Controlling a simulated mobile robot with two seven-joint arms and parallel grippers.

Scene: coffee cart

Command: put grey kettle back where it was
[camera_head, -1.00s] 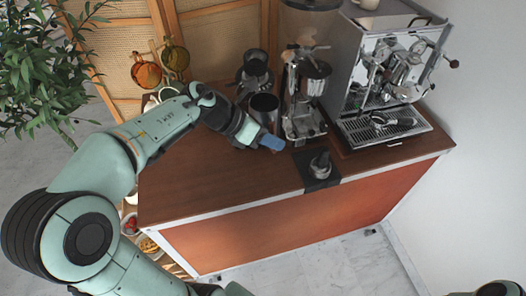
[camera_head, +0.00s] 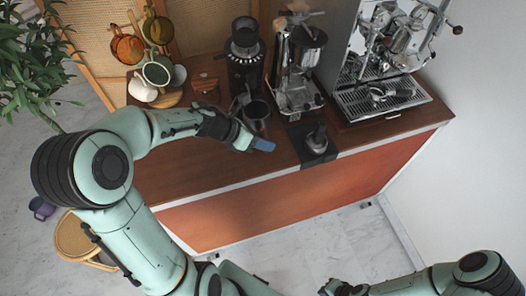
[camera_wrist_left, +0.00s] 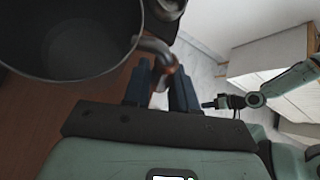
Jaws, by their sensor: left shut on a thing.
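The grey kettle (camera_head: 257,112) is an open metal vessel near the counter's front middle, left of the grinder. In the left wrist view the kettle (camera_wrist_left: 65,38) fills the upper left, dark inside, with its handle (camera_wrist_left: 158,48) between the blue fingers. My left gripper (camera_head: 262,145) is shut on this handle, on the side toward the counter's front edge. Whether the kettle's base touches the counter cannot be told. My right gripper (camera_head: 338,288) is low in the head view, away from the counter; its finger opening is unclear.
A chrome grinder (camera_head: 298,75), black grinder (camera_head: 245,62) and espresso machine (camera_head: 385,45) stand along the back and right. A tamper on a black mat (camera_head: 303,153) is right of the kettle. The front-left counter (camera_head: 190,185) is clear.

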